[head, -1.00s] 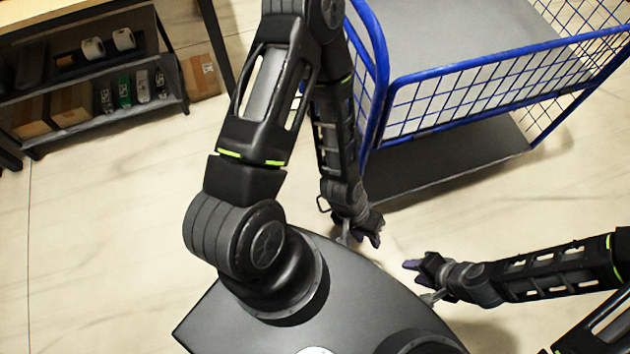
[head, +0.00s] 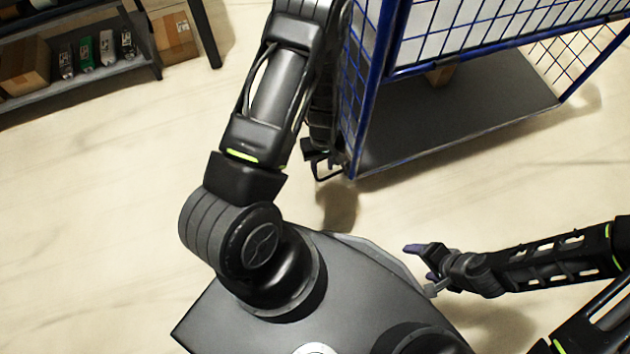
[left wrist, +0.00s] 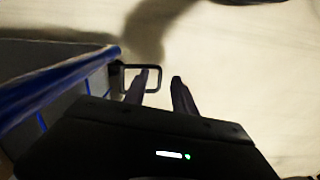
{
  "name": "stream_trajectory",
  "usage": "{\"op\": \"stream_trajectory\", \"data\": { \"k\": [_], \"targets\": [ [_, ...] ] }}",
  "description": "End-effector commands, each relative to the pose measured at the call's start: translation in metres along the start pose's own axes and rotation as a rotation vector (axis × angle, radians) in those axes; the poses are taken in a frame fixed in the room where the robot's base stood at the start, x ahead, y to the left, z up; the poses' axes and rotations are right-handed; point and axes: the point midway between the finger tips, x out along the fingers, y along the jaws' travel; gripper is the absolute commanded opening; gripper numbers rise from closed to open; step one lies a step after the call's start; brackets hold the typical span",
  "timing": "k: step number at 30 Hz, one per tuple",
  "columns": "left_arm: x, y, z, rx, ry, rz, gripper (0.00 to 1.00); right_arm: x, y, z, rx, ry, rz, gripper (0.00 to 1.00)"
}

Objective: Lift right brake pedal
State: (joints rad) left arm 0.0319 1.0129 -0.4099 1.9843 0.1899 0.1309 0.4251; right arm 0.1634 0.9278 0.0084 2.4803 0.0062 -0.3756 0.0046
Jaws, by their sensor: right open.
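The brake pedal, a thin dark rectangular loop (head: 328,176), sticks out at the lower near corner of the blue wire cart (head: 371,100). The loop also shows in the left wrist view (left wrist: 127,92), beside the cart's blue rail. My left gripper (left wrist: 161,77) is open, with its two fingers apart at the loop. The left finger overlaps the loop's opening; I cannot tell whether it touches. In the head view my left gripper is mostly hidden behind my own arm and beside the loop. My right gripper (head: 421,264) is open and empty, away from the cart.
The cart's dark lower deck (head: 450,118) lies low over the floor, with a small brown box (head: 440,74) at its far side. A shelf (head: 75,84) with boxes and small goods stands at upper left. The pale floor (head: 100,200) at left is clear.

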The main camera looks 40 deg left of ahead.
Motion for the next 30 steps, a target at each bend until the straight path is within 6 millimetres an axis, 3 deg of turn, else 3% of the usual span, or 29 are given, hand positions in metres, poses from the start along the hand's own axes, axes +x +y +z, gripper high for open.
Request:
{"op": "stream_trajectory", "data": {
  "k": [1,7,20,30],
  "targets": [
    [0.028,-0.001,-0.016,-0.035,0.013,-0.01,0.32,0.028,0.011,0.0,0.002,0.004,0.001,0.74],
    [0.042,-0.006,-0.045,-0.123,0.034,-0.032,0.32,0.048,0.019,-0.002,0.004,0.01,0.003,0.74],
    [0.041,-0.007,-0.047,-0.132,0.034,-0.035,0.32,0.047,0.019,-0.002,0.004,0.011,0.003,0.74],
    [0.084,-0.009,-0.048,-0.131,0.032,-0.036,0.32,0.067,0.025,-0.004,0.005,0.018,0.003,0.74]
  ]
}}
